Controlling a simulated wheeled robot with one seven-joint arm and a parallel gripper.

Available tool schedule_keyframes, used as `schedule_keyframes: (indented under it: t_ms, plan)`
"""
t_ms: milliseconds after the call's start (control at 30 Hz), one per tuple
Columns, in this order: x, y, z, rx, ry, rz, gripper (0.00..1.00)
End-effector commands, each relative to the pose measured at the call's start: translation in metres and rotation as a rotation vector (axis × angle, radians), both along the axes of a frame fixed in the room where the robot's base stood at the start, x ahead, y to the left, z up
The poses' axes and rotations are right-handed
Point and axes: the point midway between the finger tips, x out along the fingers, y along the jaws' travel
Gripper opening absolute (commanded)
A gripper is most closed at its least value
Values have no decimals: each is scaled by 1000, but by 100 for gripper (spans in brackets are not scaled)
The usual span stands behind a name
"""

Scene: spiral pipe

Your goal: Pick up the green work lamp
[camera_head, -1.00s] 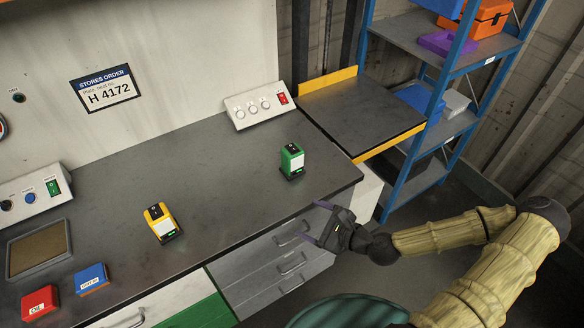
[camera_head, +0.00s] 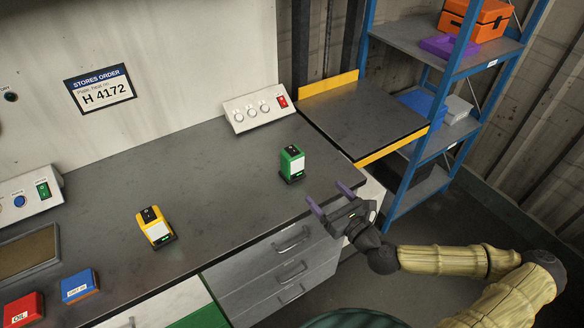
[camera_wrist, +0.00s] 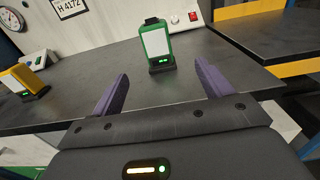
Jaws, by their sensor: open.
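The green work lamp (camera_head: 291,163) stands upright on the grey bench top, towards its right end. It has a white front panel and a dark base. In the wrist view the lamp (camera_wrist: 156,45) stands ahead of my gripper (camera_wrist: 161,88), roughly centred between the two purple fingers. My gripper (camera_head: 328,200) is open and empty. In the head view it is just off the bench's front edge, to the right of and nearer than the lamp, with a clear gap between them.
A yellow lamp (camera_head: 155,226) stands on the bench (camera_head: 225,200) to the left. A switch panel (camera_head: 259,107) sits behind the green lamp. Blue (camera_head: 80,286) and red (camera_head: 22,310) boxes lie at the lower left. Blue shelving (camera_head: 413,170) stands at the right. The bench around the green lamp is clear.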

Motion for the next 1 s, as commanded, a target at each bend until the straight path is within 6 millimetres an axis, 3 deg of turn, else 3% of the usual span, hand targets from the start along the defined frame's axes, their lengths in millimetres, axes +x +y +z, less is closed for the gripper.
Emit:
schedule_keyframes:
  t_ms: [467,800,1000]
  plan:
    - [29,23,-4,-3,-6,4,78]
    - [77,56,2,-2,-3,3,78]
    - [91,65,1,-1,-2,2,78]
